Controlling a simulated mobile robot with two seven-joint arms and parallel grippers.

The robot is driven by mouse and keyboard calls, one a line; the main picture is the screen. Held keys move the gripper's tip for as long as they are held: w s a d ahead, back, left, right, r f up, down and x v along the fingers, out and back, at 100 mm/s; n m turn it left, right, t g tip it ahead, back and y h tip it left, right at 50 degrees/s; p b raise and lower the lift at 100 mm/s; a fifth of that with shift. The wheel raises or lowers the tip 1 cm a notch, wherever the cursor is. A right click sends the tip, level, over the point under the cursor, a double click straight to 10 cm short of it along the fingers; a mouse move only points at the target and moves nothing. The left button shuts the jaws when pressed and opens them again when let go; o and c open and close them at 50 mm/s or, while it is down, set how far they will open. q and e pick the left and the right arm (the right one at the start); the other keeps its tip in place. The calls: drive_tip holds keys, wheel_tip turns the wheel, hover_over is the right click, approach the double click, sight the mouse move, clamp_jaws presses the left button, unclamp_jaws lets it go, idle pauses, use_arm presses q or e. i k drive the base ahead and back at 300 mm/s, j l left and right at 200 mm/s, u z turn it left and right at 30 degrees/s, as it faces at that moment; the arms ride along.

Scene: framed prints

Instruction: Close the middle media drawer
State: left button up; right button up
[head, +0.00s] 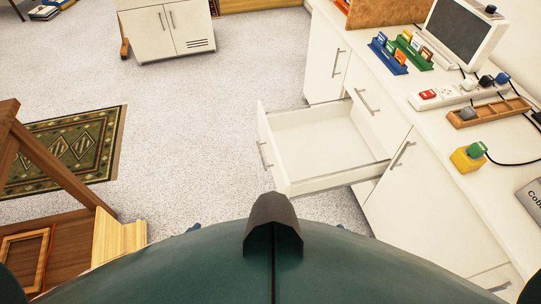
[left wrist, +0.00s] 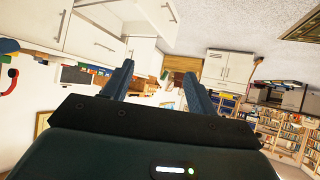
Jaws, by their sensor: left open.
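The media drawer (head: 322,146) is a white, empty box pulled well out from the white cabinet row in the head view. Its front panel, with a metal bar handle (head: 264,157), faces left over the speckled floor. Neither gripper shows in the head view, so none is seen touching the drawer. In the left wrist view, my left gripper (left wrist: 158,70) has its two dark fingers spread apart with nothing held between them.
A white counter (head: 425,128) carries a monitor (head: 463,32), card racks, a power strip (head: 460,95) and a yellow block (head: 467,158). A patterned rug (head: 65,150) and wooden furniture lie left. The floor left of the drawer is clear.

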sight(310, 151)
drive_tip(key=i+j+z, duration=0.5)
drive_tip(key=j, duration=0.15)
drive_tip(key=i+j+z, duration=0.2)
drive_tip(key=j, duration=0.15)
